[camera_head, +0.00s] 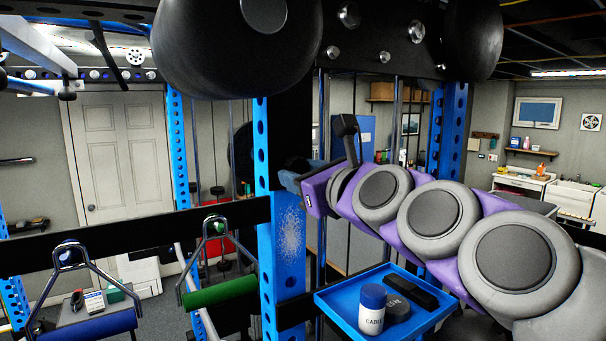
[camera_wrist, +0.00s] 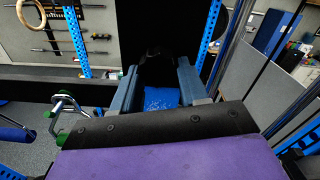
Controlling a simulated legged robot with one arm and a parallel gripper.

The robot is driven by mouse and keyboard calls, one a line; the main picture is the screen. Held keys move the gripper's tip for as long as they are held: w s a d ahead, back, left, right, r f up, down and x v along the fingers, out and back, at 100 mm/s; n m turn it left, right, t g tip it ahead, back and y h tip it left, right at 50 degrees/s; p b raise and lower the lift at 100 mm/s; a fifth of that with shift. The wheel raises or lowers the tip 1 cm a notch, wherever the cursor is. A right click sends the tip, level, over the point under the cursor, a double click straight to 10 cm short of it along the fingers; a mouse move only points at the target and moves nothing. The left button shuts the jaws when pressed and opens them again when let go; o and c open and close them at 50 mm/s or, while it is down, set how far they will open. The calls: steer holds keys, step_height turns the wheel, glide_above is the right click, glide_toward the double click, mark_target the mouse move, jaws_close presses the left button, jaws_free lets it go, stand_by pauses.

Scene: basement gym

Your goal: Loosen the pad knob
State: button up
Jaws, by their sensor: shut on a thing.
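My gripper (camera_head: 291,181) reaches left in the head view to a dark part of the rack beside the blue upright (camera_head: 262,150). In the wrist view its two blue-grey fingers (camera_wrist: 156,82) are closed on a black thing (camera_wrist: 154,64), which I take to be the pad knob. Its shape is hard to make out against the dark surface behind it. In the head view the knob cannot be told apart from the dark rack part. A blue speckled surface (camera_wrist: 160,98) shows below and between the fingers.
A blue tray (camera_head: 338,312) with a labelled white-and-blue jar (camera_head: 372,310) and dark items sits below my arm. Large black rounded parts (camera_head: 235,45) hang above. Handles with green (camera_head: 220,291) and blue grips hang at left. A black crossbar (camera_head: 130,225) runs left of the upright.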

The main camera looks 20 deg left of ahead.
steer(key=shift+c, duration=1)
